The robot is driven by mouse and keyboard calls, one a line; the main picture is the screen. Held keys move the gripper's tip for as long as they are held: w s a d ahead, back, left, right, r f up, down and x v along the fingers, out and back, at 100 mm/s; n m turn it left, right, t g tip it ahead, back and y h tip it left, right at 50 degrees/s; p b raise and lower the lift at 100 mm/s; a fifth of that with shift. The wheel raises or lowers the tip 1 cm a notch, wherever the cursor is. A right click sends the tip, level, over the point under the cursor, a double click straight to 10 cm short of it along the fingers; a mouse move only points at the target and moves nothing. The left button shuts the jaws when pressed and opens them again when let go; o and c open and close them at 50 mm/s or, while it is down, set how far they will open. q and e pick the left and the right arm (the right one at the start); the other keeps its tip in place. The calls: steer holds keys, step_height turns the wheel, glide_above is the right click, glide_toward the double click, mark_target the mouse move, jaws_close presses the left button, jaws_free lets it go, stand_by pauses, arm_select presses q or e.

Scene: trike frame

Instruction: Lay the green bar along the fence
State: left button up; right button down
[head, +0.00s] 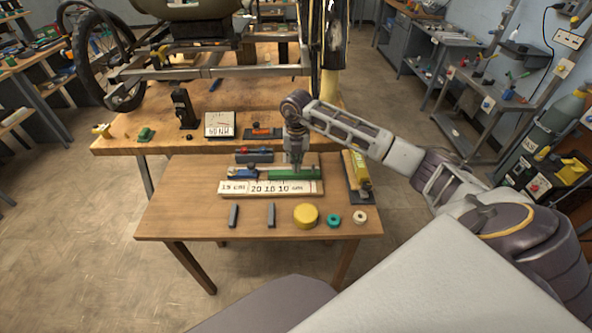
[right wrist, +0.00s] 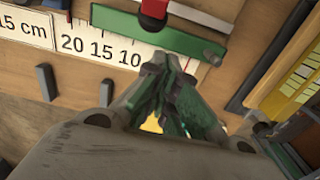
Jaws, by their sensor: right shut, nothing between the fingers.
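The green bar (head: 300,174) lies on the small front table, just behind the white measuring strip (head: 260,188) and about level with it. In the right wrist view the green bar (right wrist: 165,38) runs across the top, beside the numbered strip (right wrist: 90,42). A red piece (right wrist: 153,9) stands close to it. I cannot clearly tell which edge is the fence. My right gripper (head: 294,168) points down over the bar; its fingers (right wrist: 172,75) are shut and empty, close to the bar's near side. Whether they touch it is unclear. My left gripper is not in view.
A blue clamp-like piece (head: 243,173) sits at the bar's left. A yellow item (head: 356,171) stands on the right. Two dark blocks (head: 233,215), a yellow disc (head: 306,215) and small rings (head: 334,220) lie along the front. The larger workbench (head: 150,120) is behind.

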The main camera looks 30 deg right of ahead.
steer(key=shift+s+a+r, duration=0.1)
steer(key=shift+s+r, duration=0.05)
steer(key=shift+r, duration=1)
steer(key=shift+s+r, duration=0.1)
steer(key=shift+r, duration=1.05)
steer(key=shift+a, duration=0.15)
